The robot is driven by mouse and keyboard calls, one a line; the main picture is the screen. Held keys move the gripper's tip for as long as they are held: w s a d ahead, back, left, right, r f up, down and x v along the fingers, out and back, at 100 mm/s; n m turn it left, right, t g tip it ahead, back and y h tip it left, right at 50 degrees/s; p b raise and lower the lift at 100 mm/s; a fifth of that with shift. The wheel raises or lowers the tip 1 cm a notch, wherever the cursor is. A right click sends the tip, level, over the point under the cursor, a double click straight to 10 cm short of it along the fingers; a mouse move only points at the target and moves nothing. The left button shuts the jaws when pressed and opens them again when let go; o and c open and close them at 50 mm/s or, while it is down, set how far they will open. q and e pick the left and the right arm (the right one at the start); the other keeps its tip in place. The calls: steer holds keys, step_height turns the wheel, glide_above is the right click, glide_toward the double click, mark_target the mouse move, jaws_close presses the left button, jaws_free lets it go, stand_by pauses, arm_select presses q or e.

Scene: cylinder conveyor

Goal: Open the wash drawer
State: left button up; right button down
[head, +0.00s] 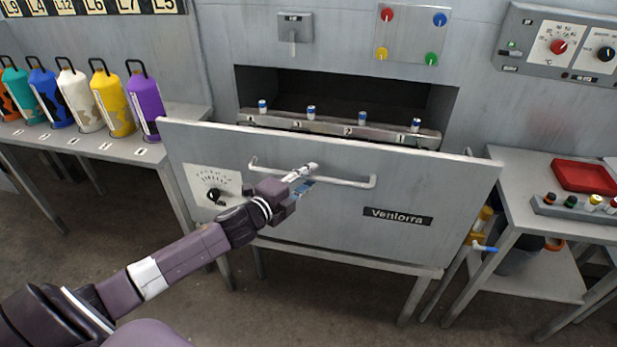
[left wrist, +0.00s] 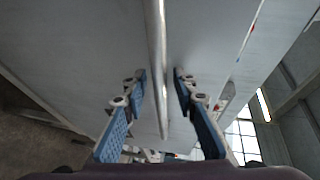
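The wash drawer is a wide grey front panel (head: 330,215) with a "Venlorra" label and a dial. It stands out from the dark opening (head: 350,90) in the machine, and its top edge shows a gap behind it. A grey bar handle (head: 345,181) runs across the panel; it also shows in the left wrist view (left wrist: 157,50). My left gripper (head: 303,178) is at the left half of the handle. In the left wrist view its blue-padded fingers (left wrist: 160,78) are apart, with the bar between them and gaps at both sides. My right gripper is not visible.
A rack (head: 330,128) with several blue-capped white pieces sits in the opening. Several coloured bottles stand on the left bench (head: 120,150). The right table (head: 515,190) holds a red tray (head: 585,177). Yellow and blue fittings (head: 484,248) lie beside the drawer's right end.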

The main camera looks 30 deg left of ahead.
arm_select(q)
steer(key=v, duration=1.2)
stand_by(0.3)
steer(key=shift+d, duration=0.1)
stand_by(0.3)
